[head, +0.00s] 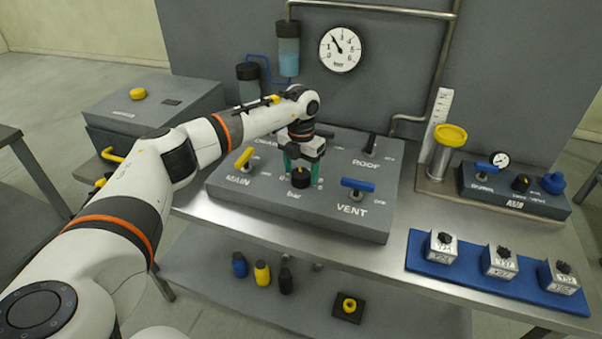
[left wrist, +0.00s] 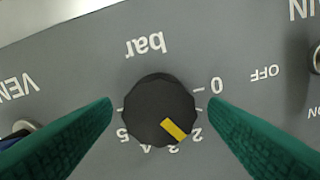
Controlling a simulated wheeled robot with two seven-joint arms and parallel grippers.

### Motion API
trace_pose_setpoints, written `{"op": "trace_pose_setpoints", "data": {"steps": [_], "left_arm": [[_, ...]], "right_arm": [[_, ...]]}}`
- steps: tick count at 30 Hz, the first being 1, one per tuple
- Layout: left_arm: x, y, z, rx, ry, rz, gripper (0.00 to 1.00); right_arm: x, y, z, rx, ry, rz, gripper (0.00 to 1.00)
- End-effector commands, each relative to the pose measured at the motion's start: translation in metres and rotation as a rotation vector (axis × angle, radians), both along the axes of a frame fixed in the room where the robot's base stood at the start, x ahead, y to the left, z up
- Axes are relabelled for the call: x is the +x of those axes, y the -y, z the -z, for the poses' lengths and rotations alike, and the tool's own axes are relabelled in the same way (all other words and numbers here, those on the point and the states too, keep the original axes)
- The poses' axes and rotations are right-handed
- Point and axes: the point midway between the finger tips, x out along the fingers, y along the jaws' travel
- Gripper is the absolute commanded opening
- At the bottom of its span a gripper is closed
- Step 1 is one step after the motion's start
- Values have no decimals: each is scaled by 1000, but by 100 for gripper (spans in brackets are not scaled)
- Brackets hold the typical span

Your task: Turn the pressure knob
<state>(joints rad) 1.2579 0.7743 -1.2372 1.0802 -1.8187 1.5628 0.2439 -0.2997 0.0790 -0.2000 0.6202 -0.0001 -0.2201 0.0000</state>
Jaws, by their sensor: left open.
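The pressure knob (head: 300,178) is a round black knob on the grey control panel (head: 225,188), above the word "bar". In the left wrist view the knob (left wrist: 160,108) has a yellow mark that points between the 2 and the 3 or close to it. My left gripper (head: 301,165) reaches down over the knob. Its green fingers (left wrist: 160,112) are open, one on each side of the knob, with small gaps visible. The pressure gauge (head: 341,49) on the back wall has its needle near 2. My right gripper is not in view.
On the panel, the yellow MAIN lever (head: 244,157) is left of my gripper, the blue VENT lever (head: 357,185) right, and the black ROOF-like labelled lever (head: 370,146) behind. A blue tray (head: 422,266) with several small blocks lies at right. A yellow-topped cylinder (head: 447,150) stands behind it.

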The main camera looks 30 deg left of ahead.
Motion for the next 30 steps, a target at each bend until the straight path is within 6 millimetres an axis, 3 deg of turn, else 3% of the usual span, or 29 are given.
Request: {"op": "trace_pose_setpoints", "data": {"steps": [9, 15, 21, 30], "left_arm": [[1, 0, -66, 0, 7, -1, 68], [1, 0, -97, -1, 6, -1, 68], [1, 0, -107, -1, 3, 0, 68], [1, 0, -107, 0, 3, 0, 68]], "right_arm": [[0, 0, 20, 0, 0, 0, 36], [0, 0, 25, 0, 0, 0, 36], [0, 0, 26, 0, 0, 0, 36], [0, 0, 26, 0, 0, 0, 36]]}}
